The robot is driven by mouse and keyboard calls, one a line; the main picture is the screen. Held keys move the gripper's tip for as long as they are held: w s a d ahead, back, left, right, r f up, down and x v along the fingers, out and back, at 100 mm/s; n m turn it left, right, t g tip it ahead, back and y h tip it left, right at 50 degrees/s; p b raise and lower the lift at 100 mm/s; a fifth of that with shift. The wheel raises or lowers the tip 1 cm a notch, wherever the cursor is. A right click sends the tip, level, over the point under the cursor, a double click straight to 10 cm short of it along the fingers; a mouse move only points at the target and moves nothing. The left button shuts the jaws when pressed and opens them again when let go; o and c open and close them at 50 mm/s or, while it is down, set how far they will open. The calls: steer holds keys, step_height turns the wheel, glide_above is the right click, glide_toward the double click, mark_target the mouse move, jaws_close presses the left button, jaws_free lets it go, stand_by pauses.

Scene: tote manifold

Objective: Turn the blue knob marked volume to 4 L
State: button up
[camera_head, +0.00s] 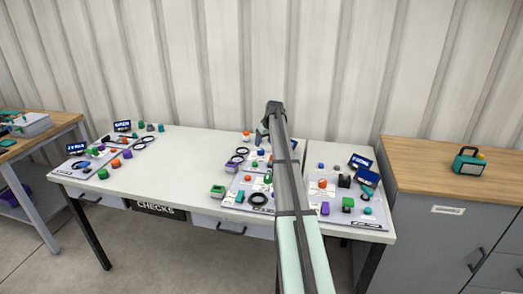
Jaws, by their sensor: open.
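Several panels with small coloured knobs lie on the white table. Blue ones show as a blue knob (261,152) on the back middle panel and a small blue knob (321,166) on the right panel. The markings are too small to read, so I cannot tell which knob is marked volume or where it points. My gripper (261,136) is small in view, at the far end of my arm, over the back middle panel. It is open, with no object visible in it. My arm hides part of the middle panels.
The white table (180,190) has free room left of centre. Left panels hold an orange knob (115,163) and a green knob (103,174). Dark displays (361,162) stand on the right panel. A wooden-topped cabinet (430,160) with a teal device (468,161) stands at right.

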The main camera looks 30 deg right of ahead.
mark_target(261, 150)
steer(key=x, duration=0.6)
steer(key=shift+w+f, duration=0.2)
steer(key=shift+f, duration=0.05)
steer(key=shift+c, duration=0.3)
steer(key=c, duration=1)
steer(key=n+y, duration=0.1)
steer(key=n, duration=0.3)
steer(key=shift+w+d+n+y, duration=0.1)
steer(key=shift+d+n+y, duration=0.1)
steer(key=shift+n+y, duration=0.2)
steer(key=n+g+y, duration=0.1)
steer(key=n, duration=0.3)
steer(key=shift+n, duration=0.4)
steer(key=shift+y, duration=0.4)
